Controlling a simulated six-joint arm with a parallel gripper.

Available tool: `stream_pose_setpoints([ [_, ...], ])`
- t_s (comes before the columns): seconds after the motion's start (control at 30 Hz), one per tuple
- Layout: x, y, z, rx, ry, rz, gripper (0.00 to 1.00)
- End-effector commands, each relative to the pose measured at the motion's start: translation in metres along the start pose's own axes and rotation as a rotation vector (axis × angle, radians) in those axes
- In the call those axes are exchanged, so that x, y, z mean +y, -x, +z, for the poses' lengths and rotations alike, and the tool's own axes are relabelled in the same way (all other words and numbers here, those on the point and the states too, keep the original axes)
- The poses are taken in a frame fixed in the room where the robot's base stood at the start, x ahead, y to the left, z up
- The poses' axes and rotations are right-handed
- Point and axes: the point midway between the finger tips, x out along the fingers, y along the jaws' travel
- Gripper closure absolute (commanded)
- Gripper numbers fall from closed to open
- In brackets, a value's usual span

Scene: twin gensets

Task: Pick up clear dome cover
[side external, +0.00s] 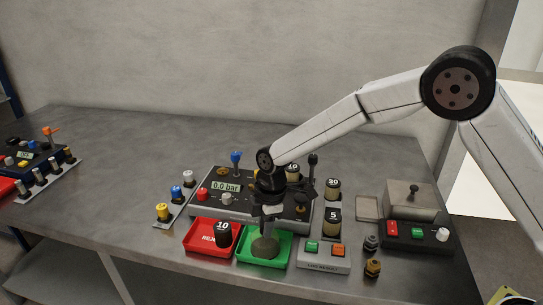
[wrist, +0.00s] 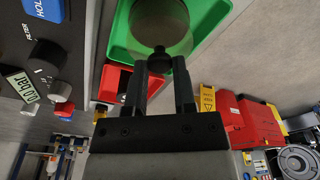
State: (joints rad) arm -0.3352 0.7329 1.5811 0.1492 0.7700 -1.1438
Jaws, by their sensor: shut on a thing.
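The clear dome cover (side external: 265,246) is a smoky, see-through round dome with a dark knob on top. It is at the green tray (side external: 283,259), and I cannot tell whether it rests on the tray floor or hangs just above it. My gripper (side external: 268,223) points down over it, shut on its knob. In the wrist view the dome (wrist: 161,25) shows as a round shape against the green tray (wrist: 118,42). Its dark knob sits between the two fingertips of my gripper (wrist: 160,67).
A red tray (side external: 199,245) with a black weight marked 10 (side external: 223,235) stands to the left. Behind is the panel reading 0.0 bar (side external: 226,187). The table's back is clear.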

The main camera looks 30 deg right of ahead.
Motion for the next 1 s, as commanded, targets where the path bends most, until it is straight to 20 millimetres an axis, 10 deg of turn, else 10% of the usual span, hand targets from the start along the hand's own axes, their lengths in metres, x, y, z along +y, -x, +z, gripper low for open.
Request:
stream_pose_setpoints([
  [0.47,-0.001,0.034,-0.004,0.001,0.000,0.001,1.00],
  [1.0,-0.051,0.098,0.016,0.000,0.001,0.000,1.00],
])
